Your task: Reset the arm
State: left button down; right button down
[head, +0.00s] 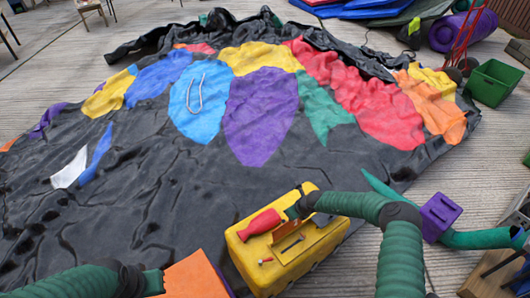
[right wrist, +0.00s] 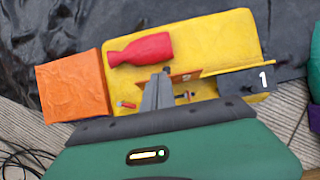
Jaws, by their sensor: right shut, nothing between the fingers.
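My right gripper (head: 294,212) is over the top of a yellow box (head: 248,262). In the right wrist view its fingers (right wrist: 157,92) are together and empty, pointing over the same yellow box (right wrist: 220,40). My left arm comes in at the bottom left of the head view, beside an orange block (head: 195,276); I cannot make out its gripper.
A red bottle-shaped object (head: 260,223) lies on the yellow box, with a small red-tipped piece (right wrist: 127,105) near the fingers. A purple block (head: 439,215) stands right of my right arm. The deflated black castle sheet (head: 190,210) spreads behind; a green crate (head: 492,82) stands far right.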

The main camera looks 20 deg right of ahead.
jog(key=s+a+r+n+p, duration=0.1)
jog(key=s+a+r+n, duration=0.1)
jog(key=a+r+n, duration=0.5)
jog(key=s+a+r+n+p, duration=0.1)
jog(key=s+a+r+n, duration=0.15)
jog(key=r+n, duration=0.8)
jog(key=s+d+r+n, duration=0.1)
jog(key=s+r+n, duration=0.3)
jog(key=s, duration=0.4)
jog(key=s+r+n+g+h+p, duration=0.1)
jog(key=s+r+n, duration=0.4)
jog(key=s, duration=0.3)
jog(key=s+d+r+n+g+h, duration=0.1)
jog(key=s+r+n, duration=0.3)
jog(key=s, duration=0.4)
jog(key=shift+d+r+n, duration=0.2)
jog(key=shift+d+n, duration=0.15)
jog(key=shift+n, duration=0.3)
jog(key=shift+a, duration=0.1)
